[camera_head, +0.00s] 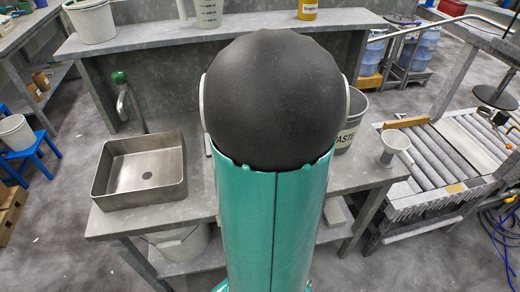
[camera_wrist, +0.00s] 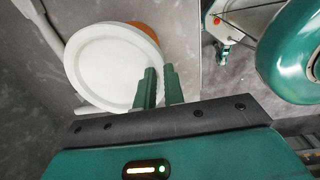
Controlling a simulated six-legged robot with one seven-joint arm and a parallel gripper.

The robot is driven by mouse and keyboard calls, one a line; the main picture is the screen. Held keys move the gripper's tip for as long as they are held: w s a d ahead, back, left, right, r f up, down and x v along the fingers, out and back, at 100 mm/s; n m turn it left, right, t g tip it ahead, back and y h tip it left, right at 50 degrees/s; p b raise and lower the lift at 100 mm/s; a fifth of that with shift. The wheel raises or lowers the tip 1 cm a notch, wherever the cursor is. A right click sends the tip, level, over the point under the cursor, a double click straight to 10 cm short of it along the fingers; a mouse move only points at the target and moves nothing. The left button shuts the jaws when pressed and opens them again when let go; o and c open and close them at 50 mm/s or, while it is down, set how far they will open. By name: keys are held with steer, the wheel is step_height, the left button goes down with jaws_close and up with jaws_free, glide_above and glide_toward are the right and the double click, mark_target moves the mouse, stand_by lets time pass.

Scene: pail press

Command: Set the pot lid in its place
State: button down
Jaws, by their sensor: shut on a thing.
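In the wrist view a round white lid-like disc (camera_wrist: 108,66) with a raised rim lies at upper left. An orange-brown thing (camera_wrist: 147,29) shows past its upper right edge; most of it is hidden, so I cannot tell whether it is the pot. My gripper (camera_wrist: 160,78) has its two green fingers at the disc's right edge, with a narrow gap between them. It is shut on the disc's rim, though the exact contact is hard to see. In the head view my own arm covers the middle of the bench, and neither the disc nor my gripper shows.
A grey bench holds a metal sink (camera_head: 142,170) at left and a small grey funnel-shaped thing (camera_head: 393,148) at right. A waste bin (camera_head: 350,122) stands behind my arm. A back shelf (camera_head: 140,43) carries pails. A roller conveyor (camera_head: 440,150) is at right.

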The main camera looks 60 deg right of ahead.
steer(key=shift+f, duration=0.45)
steer(key=c, duration=1.4)
jaws_free()
steer(key=shift+o, duration=0.4)
steer(key=shift+o, duration=1.1)
steer(key=shift+r, duration=4)
